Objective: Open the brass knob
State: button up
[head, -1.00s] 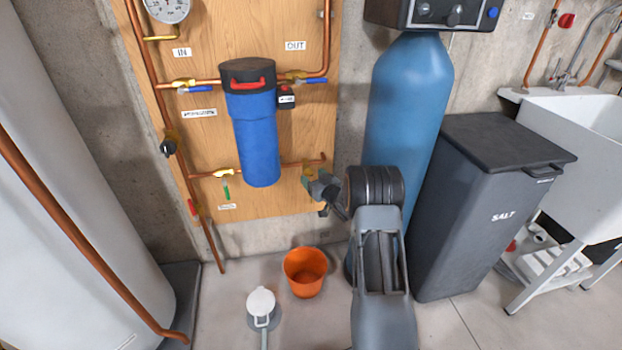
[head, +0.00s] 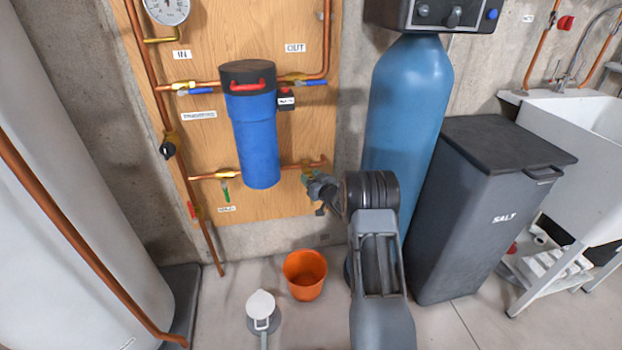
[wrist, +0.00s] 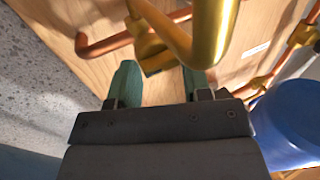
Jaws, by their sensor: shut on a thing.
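The brass knob (wrist: 150,48) is the squarish brass piece between the tips of my gripper's green fingers in the wrist view. A shiny curved brass spout (wrist: 212,30) passes in front and hides part of it. My gripper (wrist: 160,80) is shut on the knob, one finger on each side. In the head view my gripper (head: 307,174) is at the right end of the lower copper pipe, low on the wooden panel. There my wrist and fingers hide most of the knob.
A blue filter housing (head: 256,140) hangs left of my gripper. The blue tank (head: 408,105) and the dark salt bin (head: 480,215) stand close on the right. An orange bucket (head: 304,276) and a white-lidded item (head: 261,305) are on the floor below.

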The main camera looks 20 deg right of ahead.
jog(key=shift+c, duration=0.4)
jog(key=n, duration=0.2)
jog(key=n+g+b, duration=0.1)
jog(key=n, duration=0.1)
jog(key=shift+a+r+g+h, duration=0.1)
jog(key=shift+a+g+h, duration=0.1)
jog(key=shift+g+h, duration=0.15)
jog(key=n+g+h+b, duration=0.1)
jog(key=n+b, duration=0.1)
jog(key=n, duration=0.1)
jog(key=shift+a, duration=0.15)
jog(key=n+b, duration=0.1)
jog(key=n+h+b, duration=0.1)
jog(key=b, duration=0.1)
jog(key=n+g+h+b, duration=0.1)
jog(key=b, duration=0.1)
jog(key=shift+w+a+f, duration=0.1)
jog(key=shift+a+f, duration=0.05)
jog(key=shift+f, duration=0.1)
jog(key=n+h+b, duration=0.1)
jog(key=b, duration=0.1)
jog(key=n+b, duration=0.1)
jog(key=b, duration=0.1)
jog(key=shift+a+r+n+g+h, duration=0.1)
jog(key=shift+r+n+g+h, duration=0.05)
jog(key=shift+n+g+h, duration=0.2)
